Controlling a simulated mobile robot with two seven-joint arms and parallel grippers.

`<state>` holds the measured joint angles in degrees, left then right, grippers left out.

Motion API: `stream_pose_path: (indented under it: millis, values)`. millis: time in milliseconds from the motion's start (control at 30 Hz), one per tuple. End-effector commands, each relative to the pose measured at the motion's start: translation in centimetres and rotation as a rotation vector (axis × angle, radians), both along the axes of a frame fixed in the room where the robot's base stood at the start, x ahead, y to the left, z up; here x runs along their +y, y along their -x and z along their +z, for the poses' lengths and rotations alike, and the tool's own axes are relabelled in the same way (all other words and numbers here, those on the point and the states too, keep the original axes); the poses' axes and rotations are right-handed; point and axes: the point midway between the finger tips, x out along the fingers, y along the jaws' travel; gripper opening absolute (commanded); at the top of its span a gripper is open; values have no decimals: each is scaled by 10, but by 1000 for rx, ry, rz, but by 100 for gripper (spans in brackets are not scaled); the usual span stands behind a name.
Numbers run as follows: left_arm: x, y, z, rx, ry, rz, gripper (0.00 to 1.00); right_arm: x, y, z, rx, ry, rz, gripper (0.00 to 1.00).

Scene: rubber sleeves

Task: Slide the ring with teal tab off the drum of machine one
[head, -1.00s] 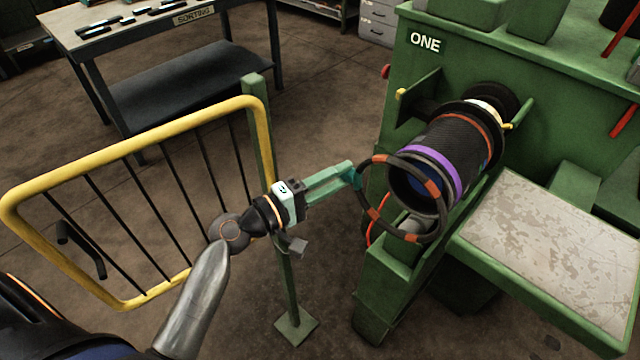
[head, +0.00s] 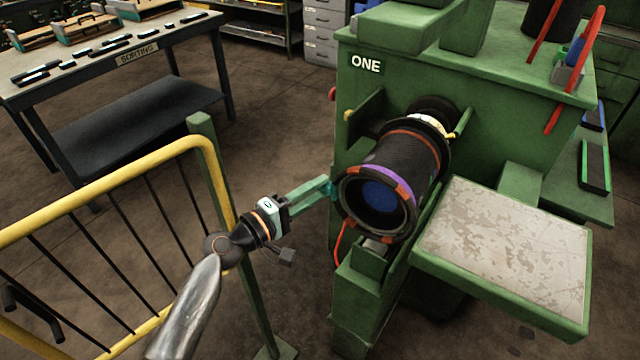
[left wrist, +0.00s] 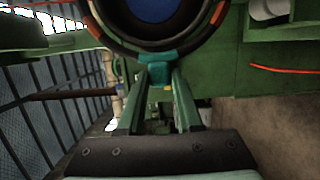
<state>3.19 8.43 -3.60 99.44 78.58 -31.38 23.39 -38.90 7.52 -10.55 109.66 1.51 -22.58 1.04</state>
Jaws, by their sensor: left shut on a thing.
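The ring with teal tab (head: 347,222) is dark with orange patches. In the head view it frames the front end of the drum (head: 412,155) of machine one (head: 470,75). I cannot tell whether it sits around the drum's lip or just in front of it. Its teal tab (head: 331,187) is on the left side, between the fingers of my left gripper (head: 322,189), which is shut on it. In the left wrist view the ring (left wrist: 101,31) arcs above the tab (left wrist: 159,71), with the drum's dark blue inside behind. My right gripper is out of view.
A yellow-railed barrier (head: 110,202) stands left of my left arm. A worn, pale-topped green shelf (head: 505,240) juts out right of the drum. The sorting table (head: 60,90) is at the back left.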

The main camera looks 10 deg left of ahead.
Motion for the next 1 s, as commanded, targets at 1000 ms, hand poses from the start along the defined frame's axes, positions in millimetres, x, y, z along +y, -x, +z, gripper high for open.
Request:
stream_pose_path:
  millis: [1000]
  values:
    - [27,74,-1,1,-1,0,0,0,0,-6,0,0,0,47]
